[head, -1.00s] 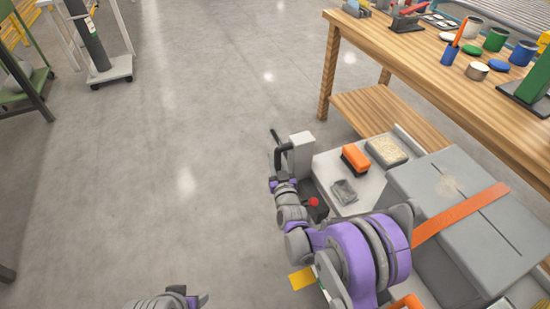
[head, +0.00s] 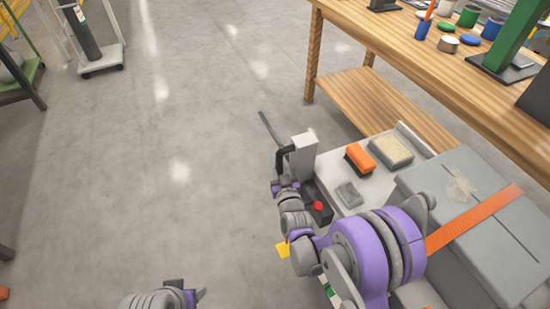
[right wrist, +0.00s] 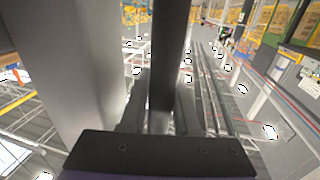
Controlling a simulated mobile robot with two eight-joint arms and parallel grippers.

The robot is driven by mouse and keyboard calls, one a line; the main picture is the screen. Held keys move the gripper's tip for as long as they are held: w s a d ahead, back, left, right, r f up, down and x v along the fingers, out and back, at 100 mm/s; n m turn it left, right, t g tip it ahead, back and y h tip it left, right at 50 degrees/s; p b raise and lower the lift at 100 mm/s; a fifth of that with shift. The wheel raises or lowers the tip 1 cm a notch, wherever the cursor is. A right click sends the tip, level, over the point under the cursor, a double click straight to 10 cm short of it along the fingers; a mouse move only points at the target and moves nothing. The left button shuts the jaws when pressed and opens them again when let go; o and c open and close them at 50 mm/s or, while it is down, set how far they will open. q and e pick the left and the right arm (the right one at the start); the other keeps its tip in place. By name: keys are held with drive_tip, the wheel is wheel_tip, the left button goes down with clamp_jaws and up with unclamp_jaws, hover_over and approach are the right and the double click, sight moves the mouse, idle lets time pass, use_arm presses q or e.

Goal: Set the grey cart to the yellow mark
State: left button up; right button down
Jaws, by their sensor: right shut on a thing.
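The grey cart (head: 345,185) is in the lower right of the head view. Its light deck carries an orange brush, a sponge, a grey cloth and a large grey case with an orange strap. A pale post with a black handle (head: 280,160) stands at its left corner. My right gripper (head: 284,183) is shut on the handle, a dark bar (right wrist: 168,60) in the right wrist view. The yellow mark (head: 282,250) is on the floor below the gripper, partly hidden by my right arm. My left gripper (head: 190,297) is cut off at the bottom edge; its jaws are unclear.
A wooden workbench (head: 312,60) with a low shelf (head: 365,100) stands close behind the cart, with several paint cans on top. The floor at centre left is clear.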

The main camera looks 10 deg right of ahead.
use_arm(q)
drive_tip(key=shift+s+d+f, duration=0.1)
drive_tip(key=shift+s+d, duration=0.05)
drive_tip(key=shift+s, duration=0.2)
use_arm(e)
drive_tip(key=shift+s+d, duration=0.3)
drive_tip(key=shift+s, duration=0.6)
drive_tip(key=c, duration=0.9)
unclamp_jaws()
use_arm(q)
drive_tip(key=shift+s+r+p, duration=0.1)
drive_tip(key=shift+r+p, duration=0.2)
drive_tip(key=shift+r, duration=0.05)
use_arm(e)
drive_tip(key=s, duration=0.3)
drive_tip(key=s+d, duration=0.1)
drive_tip(key=s, duration=0.7)
drive_tip(key=shift+d, duration=0.15)
